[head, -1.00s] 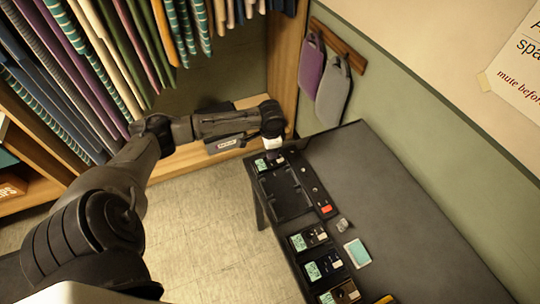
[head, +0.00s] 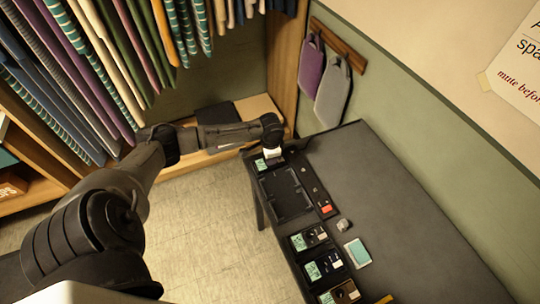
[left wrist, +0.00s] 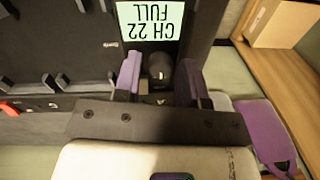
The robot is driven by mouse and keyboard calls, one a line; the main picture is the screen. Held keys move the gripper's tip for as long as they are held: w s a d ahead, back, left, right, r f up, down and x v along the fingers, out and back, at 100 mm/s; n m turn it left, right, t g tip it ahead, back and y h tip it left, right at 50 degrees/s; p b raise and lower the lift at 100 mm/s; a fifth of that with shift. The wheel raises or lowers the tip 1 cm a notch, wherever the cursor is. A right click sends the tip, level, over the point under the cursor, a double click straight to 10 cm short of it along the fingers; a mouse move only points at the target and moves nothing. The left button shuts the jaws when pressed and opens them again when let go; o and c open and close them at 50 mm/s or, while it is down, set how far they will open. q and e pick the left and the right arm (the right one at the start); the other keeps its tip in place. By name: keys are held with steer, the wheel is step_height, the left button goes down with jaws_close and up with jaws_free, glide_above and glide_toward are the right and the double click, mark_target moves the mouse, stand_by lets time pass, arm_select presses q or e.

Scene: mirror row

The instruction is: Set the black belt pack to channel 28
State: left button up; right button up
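A black belt pack with a pale green screen (left wrist: 158,20) fills the top of the left wrist view. The screen reads "CH 22" and "FULL", upside down. In the head view its screen (head: 262,164) shows at the far end of the table, partly covered by my left gripper (head: 272,153). In the left wrist view my left gripper (left wrist: 160,82) has its two purple fingers on either side of a short black knob (left wrist: 160,66). Gaps show between knob and fingers; contact is not visible. My right gripper is not in view.
A black tray (head: 309,211) with a red button (head: 326,209) adjoins the pack. Several other packs with lit screens (head: 298,243) line the table's near-left edge. A small grey block (head: 343,225) and a pale-screened device (head: 357,253) lie beside them. The table's right side (head: 390,210) is clear.

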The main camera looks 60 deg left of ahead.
arm_select(q)
jaws_close()
